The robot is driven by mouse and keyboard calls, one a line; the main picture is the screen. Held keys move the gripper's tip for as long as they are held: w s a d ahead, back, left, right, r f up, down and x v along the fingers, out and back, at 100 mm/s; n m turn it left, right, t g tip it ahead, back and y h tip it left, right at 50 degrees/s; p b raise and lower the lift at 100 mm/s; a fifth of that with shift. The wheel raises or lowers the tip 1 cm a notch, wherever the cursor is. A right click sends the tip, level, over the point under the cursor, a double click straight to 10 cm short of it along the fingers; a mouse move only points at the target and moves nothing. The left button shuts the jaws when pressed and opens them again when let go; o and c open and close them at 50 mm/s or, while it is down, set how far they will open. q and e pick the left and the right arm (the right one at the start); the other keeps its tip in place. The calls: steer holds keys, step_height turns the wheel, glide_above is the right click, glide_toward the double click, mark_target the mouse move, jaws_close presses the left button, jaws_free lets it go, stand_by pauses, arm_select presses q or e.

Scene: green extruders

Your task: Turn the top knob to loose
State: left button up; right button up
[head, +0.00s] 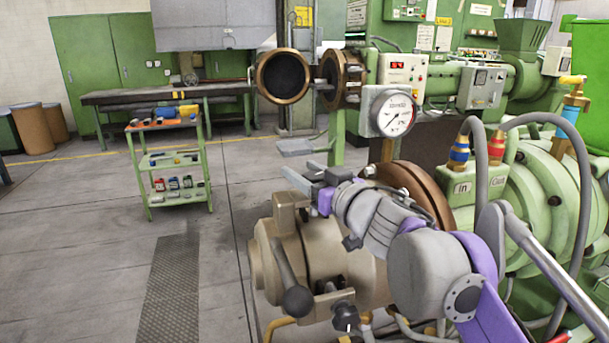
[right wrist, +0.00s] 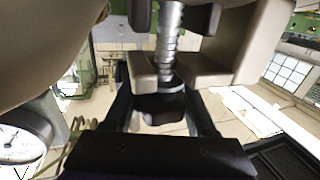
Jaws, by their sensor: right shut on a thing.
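My right gripper (head: 308,180) is at the top of the beige extruder head (head: 335,250) in the head view. In the right wrist view its two dark fingers (right wrist: 163,106) stand on either side of a dark knob (right wrist: 165,110) and are shut on it. A threaded metal rod (right wrist: 168,45) runs from the knob between beige clamp blocks (right wrist: 205,70). In the head view the top knob is hidden behind the gripper. My left gripper is not in view.
A brown flange (head: 415,185) and the green extruder barrel (head: 560,200) lie behind my right arm. A round pressure gauge (head: 393,113) stands above. Grey hoses (head: 578,200) loop at the right. A green cart (head: 165,165) stands left; the floor between is open.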

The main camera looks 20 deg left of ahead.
steer(key=o, duration=1.4)
steer(key=shift+d, duration=0.1)
steer(key=v, duration=1.1)
